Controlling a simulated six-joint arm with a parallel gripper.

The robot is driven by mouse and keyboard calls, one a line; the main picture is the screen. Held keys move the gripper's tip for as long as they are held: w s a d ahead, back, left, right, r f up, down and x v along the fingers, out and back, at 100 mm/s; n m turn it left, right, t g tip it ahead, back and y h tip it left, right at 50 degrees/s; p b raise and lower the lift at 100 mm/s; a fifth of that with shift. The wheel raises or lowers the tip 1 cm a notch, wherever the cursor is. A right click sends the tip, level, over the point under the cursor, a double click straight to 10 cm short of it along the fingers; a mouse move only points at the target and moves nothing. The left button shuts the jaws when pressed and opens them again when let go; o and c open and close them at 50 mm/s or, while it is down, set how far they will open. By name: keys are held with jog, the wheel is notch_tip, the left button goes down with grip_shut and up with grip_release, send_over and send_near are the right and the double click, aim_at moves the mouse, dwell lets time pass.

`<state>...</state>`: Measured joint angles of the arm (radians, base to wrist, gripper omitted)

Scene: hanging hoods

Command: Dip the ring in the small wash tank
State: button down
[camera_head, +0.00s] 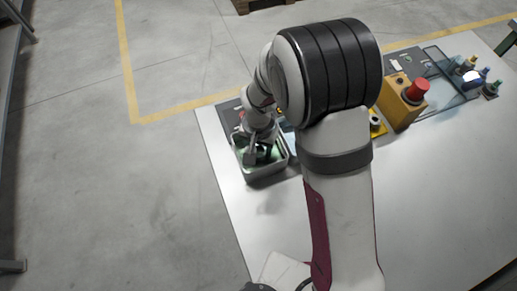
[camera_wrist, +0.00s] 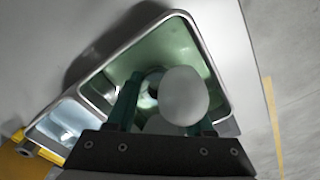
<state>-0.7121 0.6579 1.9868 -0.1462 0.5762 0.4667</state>
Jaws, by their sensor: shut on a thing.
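My gripper (camera_wrist: 168,100) is shut on a pale grey, rounded thing (camera_wrist: 186,96) between its teal fingers. A darker round shape (camera_wrist: 150,86) shows beside it in the wrist view; I take these to be the ring, but its full outline is hidden. The gripper is over or inside a metal-rimmed tank with green inside (camera_wrist: 205,58). In the head view my gripper (camera_head: 259,154) points down into this tank (camera_head: 264,173) at the table's left end. I cannot tell how deep the ring is.
A smaller compartment with a pale blue inside (camera_wrist: 66,120) adjoins the green tank. An orange box with a red button (camera_head: 403,101) and a glass-lidded case (camera_head: 445,80) stand farther right. The white table (camera_head: 440,180) is clear at the front right.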

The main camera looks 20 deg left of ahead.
jog(key=shift+r, duration=0.1)
notch_tip(320, 180, up, 8)
jog(key=shift+r, duration=0.2)
dwell(0.7)
dwell(1.1)
